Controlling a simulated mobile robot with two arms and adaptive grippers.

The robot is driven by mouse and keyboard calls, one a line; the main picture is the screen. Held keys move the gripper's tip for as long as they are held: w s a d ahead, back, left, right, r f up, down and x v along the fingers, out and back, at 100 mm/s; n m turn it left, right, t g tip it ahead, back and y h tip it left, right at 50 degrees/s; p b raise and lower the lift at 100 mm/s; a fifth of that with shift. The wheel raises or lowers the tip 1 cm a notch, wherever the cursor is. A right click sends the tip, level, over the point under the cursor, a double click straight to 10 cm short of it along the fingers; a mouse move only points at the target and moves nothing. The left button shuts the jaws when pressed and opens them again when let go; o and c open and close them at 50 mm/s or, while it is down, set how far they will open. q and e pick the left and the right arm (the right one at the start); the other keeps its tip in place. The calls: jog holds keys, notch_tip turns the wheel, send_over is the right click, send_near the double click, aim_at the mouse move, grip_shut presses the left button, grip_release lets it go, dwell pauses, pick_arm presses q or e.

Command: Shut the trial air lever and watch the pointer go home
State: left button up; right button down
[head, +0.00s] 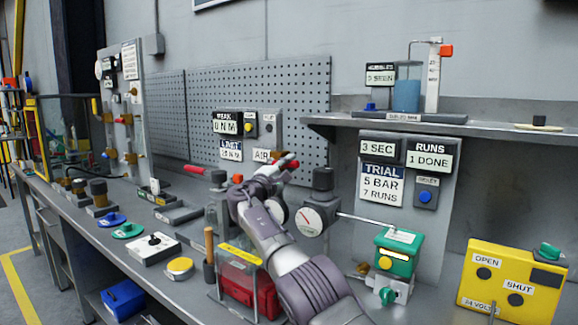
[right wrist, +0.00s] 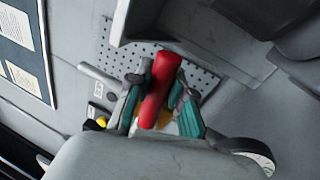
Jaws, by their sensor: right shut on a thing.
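The red handle of the air lever (head: 288,158) shows at the bench's middle, by the AIR label (head: 262,155). My right gripper (head: 284,168) is on it. In the right wrist view the red handle (right wrist: 160,88) stands between the teal finger pads of my right gripper (right wrist: 160,108), which is shut on it. The lever's base is hidden. A round white gauge (head: 308,222) with a reddish pointer sits just right of my wrist; its reading is too small to tell. A second dial (head: 278,211) is partly hidden by my arm. My left gripper is not in view.
A shelf (head: 490,131) overhangs the bench.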

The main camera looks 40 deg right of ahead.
jog(key=c, duration=1)
grip_release()
jog(key=shift+s+a+f, duration=0.15)
jog(key=shift+a+f, duration=0.1)
jog(key=shift+a, duration=0.45)
jog(key=v, duration=1)
jog(key=shift+s+a, duration=0.15)
jog(key=shift+s, duration=0.05)
